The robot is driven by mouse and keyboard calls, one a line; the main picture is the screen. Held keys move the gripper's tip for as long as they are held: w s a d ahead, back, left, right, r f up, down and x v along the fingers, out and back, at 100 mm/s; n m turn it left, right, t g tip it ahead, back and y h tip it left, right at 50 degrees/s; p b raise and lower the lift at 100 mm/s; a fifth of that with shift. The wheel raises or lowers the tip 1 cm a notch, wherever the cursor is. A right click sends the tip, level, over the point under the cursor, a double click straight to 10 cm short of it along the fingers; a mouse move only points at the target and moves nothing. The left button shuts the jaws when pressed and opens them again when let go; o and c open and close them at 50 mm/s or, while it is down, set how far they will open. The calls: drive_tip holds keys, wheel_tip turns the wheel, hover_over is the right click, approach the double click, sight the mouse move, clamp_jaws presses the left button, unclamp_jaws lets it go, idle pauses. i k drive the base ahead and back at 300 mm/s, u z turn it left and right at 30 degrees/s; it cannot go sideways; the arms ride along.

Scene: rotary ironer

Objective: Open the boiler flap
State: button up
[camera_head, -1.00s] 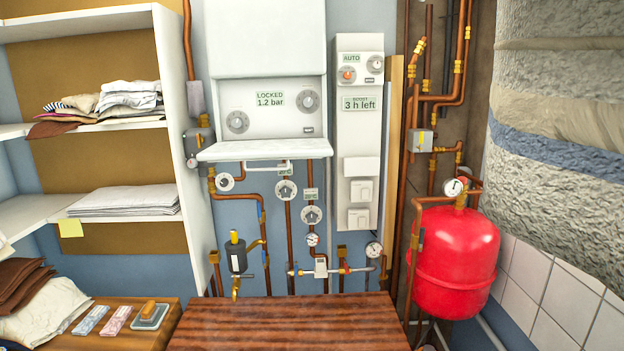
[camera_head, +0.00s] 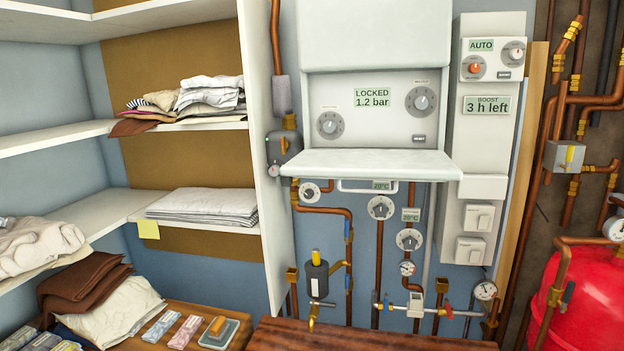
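The white boiler (camera_head: 375,35) hangs on the blue wall right of centre. Its flap (camera_head: 371,163) is a white panel folded down, sticking out roughly level below the control panel. A pale bar handle (camera_head: 366,187) shows under the flap. The control panel (camera_head: 377,125) is uncovered, with a left dial (camera_head: 330,124), a right dial (camera_head: 421,101) and a display (camera_head: 372,98) reading "LOCKED 1.2 bar". My gripper is not in view, and nothing visible touches the flap.
A wooden top (camera_head: 370,338) lies below the boiler. Copper pipes with gauges and valves run under the flap. A grey control unit (camera_head: 484,130) reads "BOOST 3 h left" to the right. A red tank (camera_head: 590,300) stands lower right. Shelves (camera_head: 95,208) with laundry fill the left.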

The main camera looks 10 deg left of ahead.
sight(395, 165)
drive_tip(key=u, duration=0.3)
drive_tip(key=i, duration=1.15)
drive_tip(key=u, duration=0.2)
